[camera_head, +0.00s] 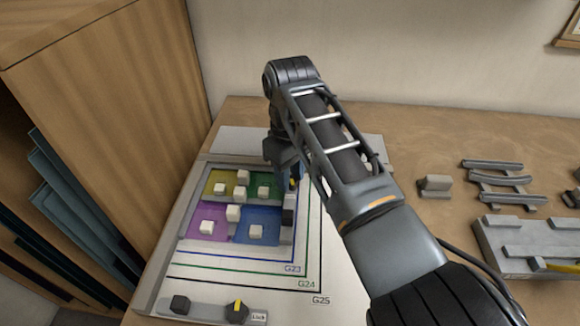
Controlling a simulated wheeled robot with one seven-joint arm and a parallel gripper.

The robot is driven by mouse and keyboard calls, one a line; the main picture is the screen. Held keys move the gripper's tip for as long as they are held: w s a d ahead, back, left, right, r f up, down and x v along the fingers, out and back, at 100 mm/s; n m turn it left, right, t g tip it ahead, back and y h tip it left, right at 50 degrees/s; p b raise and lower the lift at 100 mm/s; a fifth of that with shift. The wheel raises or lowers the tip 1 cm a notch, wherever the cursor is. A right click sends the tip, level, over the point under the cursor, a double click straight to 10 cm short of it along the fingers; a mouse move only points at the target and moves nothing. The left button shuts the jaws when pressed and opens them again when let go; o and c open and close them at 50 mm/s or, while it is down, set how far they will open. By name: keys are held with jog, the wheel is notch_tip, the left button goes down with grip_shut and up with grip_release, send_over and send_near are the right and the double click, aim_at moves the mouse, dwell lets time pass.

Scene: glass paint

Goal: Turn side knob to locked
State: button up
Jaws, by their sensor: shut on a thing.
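The paint board (190,265) lies on the table with a frame of colored glass panes (250,222) on it. A dark side knob with a yellow mark (293,184) sits at the right edge of the panes, mostly hidden by my gripper (291,176). My gripper reaches down from above and is shut on this side knob. Its fingertips are small and partly hidden by my arm. A second dark knob with a yellow pointer (237,311) is at the board's front edge, beside a small label (258,317). The side knob's exact angle and label cannot be read.
Several pale blocks sit on the panes. A dark block (289,216) is just in front of the side knob. A grey block (436,185), a rack (497,180) and a grey tray (500,228) stand to the right. A wooden cabinet (110,110) borders the left.

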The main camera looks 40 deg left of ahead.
jog(key=shift+m, duration=1.5)
jog(key=shift+w, duration=0.1)
jog(key=o, duration=1)
jog(key=shift+o, duration=0.2)
jog(key=shift+r+b, duration=0.45)
jog(key=shift+r, duration=3.45)
